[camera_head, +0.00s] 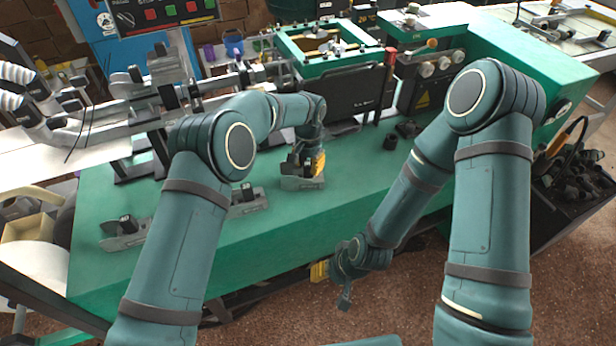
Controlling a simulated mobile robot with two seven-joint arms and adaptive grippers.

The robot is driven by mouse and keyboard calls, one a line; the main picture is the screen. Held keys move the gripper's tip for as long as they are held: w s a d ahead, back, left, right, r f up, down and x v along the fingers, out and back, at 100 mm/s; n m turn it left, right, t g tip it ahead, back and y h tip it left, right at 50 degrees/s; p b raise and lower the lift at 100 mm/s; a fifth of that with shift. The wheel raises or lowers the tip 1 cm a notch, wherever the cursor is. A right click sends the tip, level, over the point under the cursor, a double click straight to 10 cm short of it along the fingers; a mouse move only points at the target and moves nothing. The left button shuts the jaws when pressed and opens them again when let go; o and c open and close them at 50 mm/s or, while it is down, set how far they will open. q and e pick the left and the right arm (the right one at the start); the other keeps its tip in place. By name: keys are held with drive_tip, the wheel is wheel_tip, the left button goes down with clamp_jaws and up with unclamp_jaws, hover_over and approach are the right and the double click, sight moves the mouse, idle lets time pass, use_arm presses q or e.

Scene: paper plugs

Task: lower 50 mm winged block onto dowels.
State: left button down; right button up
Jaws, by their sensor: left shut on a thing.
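My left gripper (303,168) points down over the green bench top, near its middle. It is shut on a grey winged block (302,184), which shows just below the fingers, low over or on the bench; I cannot tell whether it touches. Its upper part is hidden by the gripper. I cannot make out any dowels under it. Two similar grey pieces with black upright parts sit to the left, one nearer (250,204) and one farther left (122,240). My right gripper (345,299) hangs low in front of the bench, away from the block; its fingers are too small to read.
The green bench top (350,195) is clear right of the block, up to a small black cylinder (390,142). A black box with a green frame (326,66) stands behind. Grey rails and clamps (140,100) fill the back left. A black bin of dark parts (580,185) is at right.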

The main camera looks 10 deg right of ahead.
use_arm(q)
drive_tip(key=shift+r+p, duration=1.1)
drive_tip(key=shift+r, duration=1.3)
